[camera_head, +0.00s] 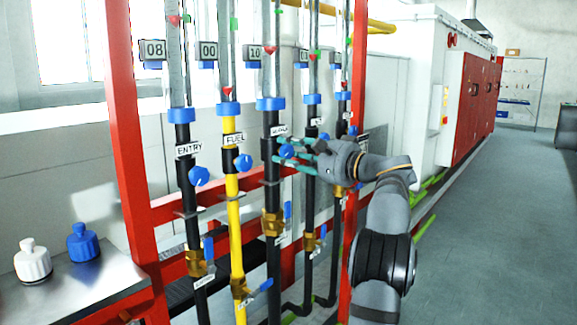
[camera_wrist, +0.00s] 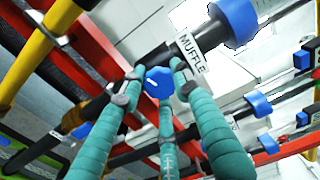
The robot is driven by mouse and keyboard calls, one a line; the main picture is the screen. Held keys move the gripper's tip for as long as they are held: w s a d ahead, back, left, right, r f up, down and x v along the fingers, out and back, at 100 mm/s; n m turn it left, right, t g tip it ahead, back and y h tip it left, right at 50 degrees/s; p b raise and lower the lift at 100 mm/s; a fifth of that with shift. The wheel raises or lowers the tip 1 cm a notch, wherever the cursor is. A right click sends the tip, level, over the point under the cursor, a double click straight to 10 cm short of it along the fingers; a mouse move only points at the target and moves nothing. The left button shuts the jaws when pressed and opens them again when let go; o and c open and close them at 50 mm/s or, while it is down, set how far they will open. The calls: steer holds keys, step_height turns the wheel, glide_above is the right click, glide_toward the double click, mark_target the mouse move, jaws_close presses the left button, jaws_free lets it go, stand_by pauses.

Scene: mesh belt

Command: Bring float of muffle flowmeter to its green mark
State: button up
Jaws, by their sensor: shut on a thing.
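The muffle flowmeter (camera_head: 271,80) is the third column from the left in the head view. Its red float (camera_head: 268,48) appears below its small green mark (camera_head: 278,12). A display beside it (camera_head: 255,51) appears to read 10. The MUFFLE label (camera_wrist: 192,53) is clear in the wrist view. My gripper (camera_head: 298,158) has teal fingers, and they close around the blue muffle knob (camera_head: 286,151). In the wrist view, the fingertips of my gripper (camera_wrist: 152,88) surround the blue knob (camera_wrist: 158,82), which partly shows between them. The flowmeter's tube is out of the wrist view.
The ENTRY knob (camera_head: 199,176) and FUEL knob (camera_head: 243,162) are on columns to the left. More columns stand close to the right, behind my gripper. A red frame (camera_head: 128,130) surrounds the pipes. A metal table (camera_head: 110,275) holds white and blue bottles.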

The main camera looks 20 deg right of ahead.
steer(key=n+b, duration=0.1)
steer(key=n, duration=0.1)
steer(key=n+b, duration=0.1)
steer(key=n, duration=0.1)
steer(key=shift+a+f, duration=0.2)
steer(key=n+b, duration=0.2)
steer(key=n, duration=0.1)
steer(key=shift+f+n, duration=0.1)
steer(key=shift+n, duration=0.2)
steer(key=n+b, duration=0.1)
steer(key=n, duration=0.5)
steer(key=shift+d, duration=0.15)
steer(key=shift+f+b, duration=0.1)
steer(key=shift+b, duration=0.2)
steer(key=o, duration=1.1)
steer(key=shift+o, duration=0.3)
steer(key=shift+r, duration=0.25)
steer(key=shift+s+d, duration=0.1)
steer(key=v, duration=1.1)
steer(key=shift+s, duration=0.35)
